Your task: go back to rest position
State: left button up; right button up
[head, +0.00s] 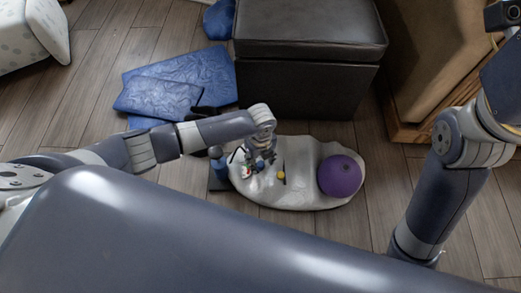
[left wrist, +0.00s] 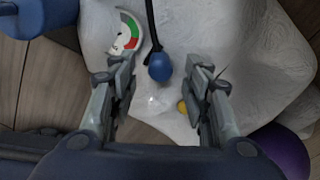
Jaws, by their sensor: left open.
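My left gripper (head: 262,160) hangs over the left part of a white, uneven mat (head: 300,196) on the floor. In the left wrist view its two fingers (left wrist: 162,82) stand apart, with no object held between them. A dark blue bulb (left wrist: 160,67) on a black stem shows between and beyond the fingertips. A white dial with green and red marks (left wrist: 125,36) lies to its left. My right arm comes in at the right of the head view, and its gripper does not show.
A purple ball (head: 340,176) and a small yellow-tipped item (head: 281,175) lie on the mat. A dark ottoman (head: 305,85) stands behind it. Blue folded pads (head: 175,82) lie at the back left. A wooden-based brown piece (head: 430,60) stands at the right.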

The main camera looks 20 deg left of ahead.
pick_arm(q)
notch_tip(320, 180, up, 8)
jog(key=shift+r, duration=0.25)
